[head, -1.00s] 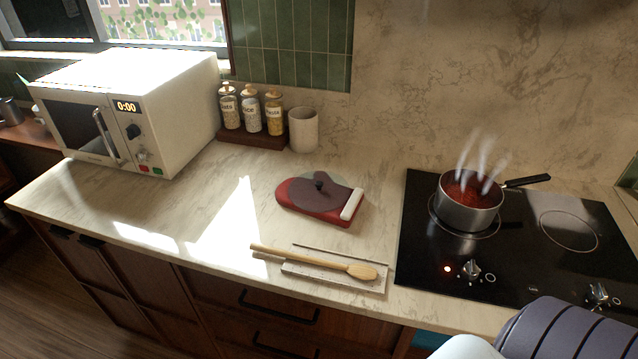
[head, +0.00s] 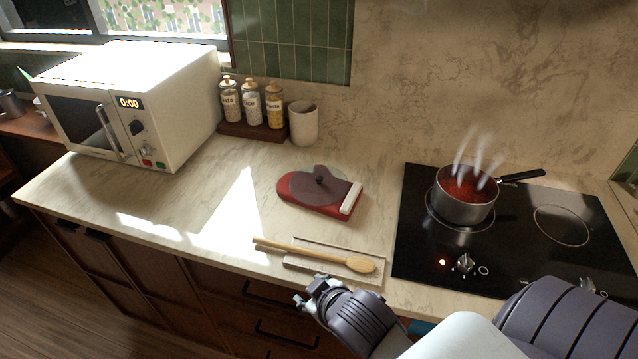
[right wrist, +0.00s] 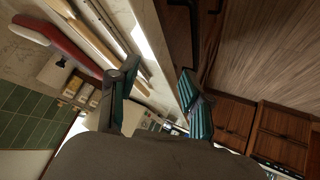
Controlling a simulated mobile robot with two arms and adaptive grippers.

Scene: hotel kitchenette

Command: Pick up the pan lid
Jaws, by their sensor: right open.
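The pan lid (head: 311,186) is a round, see-through grey disc with a dark knob (head: 319,180). It lies on a red oven mitt (head: 294,197) with a white cuff, on the middle of the counter. My right gripper (head: 311,292) is in front of the counter's front edge, nearer than the wooden spoon and apart from the lid. In the right wrist view its two fingers (right wrist: 160,98) are spread with nothing between them. The red mitt also shows there (right wrist: 62,42); the lid is not clear in that view. My left gripper is not in view.
A wooden spoon (head: 314,254) rests on a stone spoon rest (head: 293,263) between the gripper and the mitt. A steaming pot (head: 463,206) of red sauce stands on the cooktop (head: 513,263) at right. A microwave (head: 130,105), jars (head: 252,106) and white cup (head: 303,123) stand behind.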

